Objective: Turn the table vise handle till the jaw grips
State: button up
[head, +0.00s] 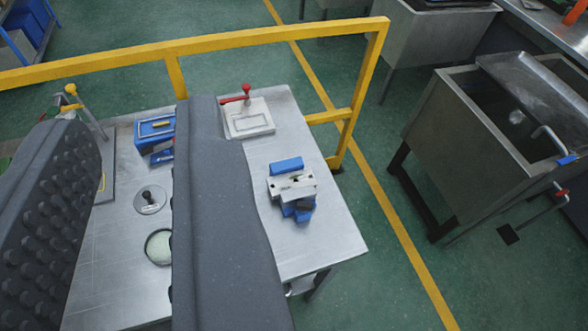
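A blue and silver device (292,188) on the right part of the metal table (325,240) looks like the table vise. It has blue parts at its back and front and a pale metal block between them. I cannot make out its handle or whether its jaw touches anything. My gripper (140,118) shows very large in the left half, as two dark grey fingers. The left finger has a studded face; the right one is a long smooth slab. A wide gap lies between them, with the table seen through it and nothing held. The vise is to the right of the right finger, apart from it.
A pale plate with a red lever (246,115) stands at the table's back. Between the fingers show a blue box (155,128), a black knob (147,197) and a round dish (159,247). A yellow rail (280,36) runs behind; a steel tank (470,150) stands right.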

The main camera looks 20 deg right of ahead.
aim_at(304, 207)
jog(key=k, duration=1.1)
jog(key=z, duration=0.75)
jog(key=i, duration=1.9)
jog(key=u, duration=0.3)
